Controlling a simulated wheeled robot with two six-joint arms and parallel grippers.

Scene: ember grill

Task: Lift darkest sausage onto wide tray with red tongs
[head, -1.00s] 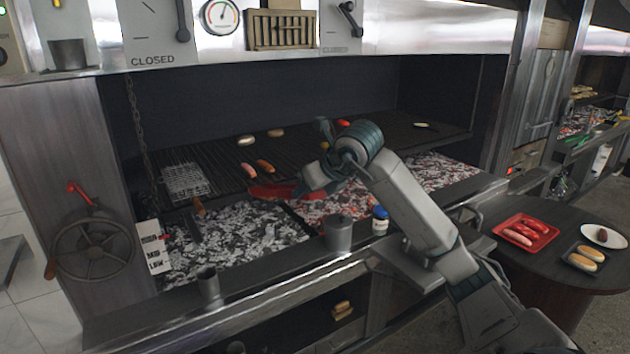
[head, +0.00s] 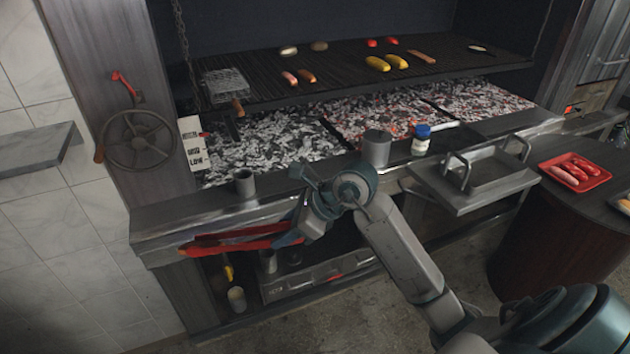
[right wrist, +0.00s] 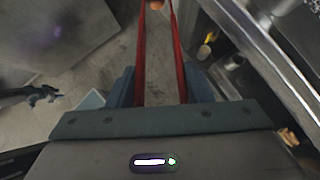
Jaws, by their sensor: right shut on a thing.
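My right gripper (head: 296,228) is shut on the red tongs (head: 225,242), which point left in front of the counter, away from the grill. In the right wrist view the two red tong arms (right wrist: 180,50) run forward, with an orange-brown thing (right wrist: 156,4) at the top edge between them; I cannot tell whether they grip it. On the grill (head: 350,72) lie a pinkish sausage (head: 290,78), a browner sausage (head: 308,76) beside it and a long brown piece (head: 422,55).
Coals (head: 275,140) lie below the grill. A metal cup (head: 376,148) and a blue-capped jar (head: 421,140) stand on the counter edge. A red tray (head: 600,177) of sausages is on the right table. A handwheel (head: 138,140) sticks out at left.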

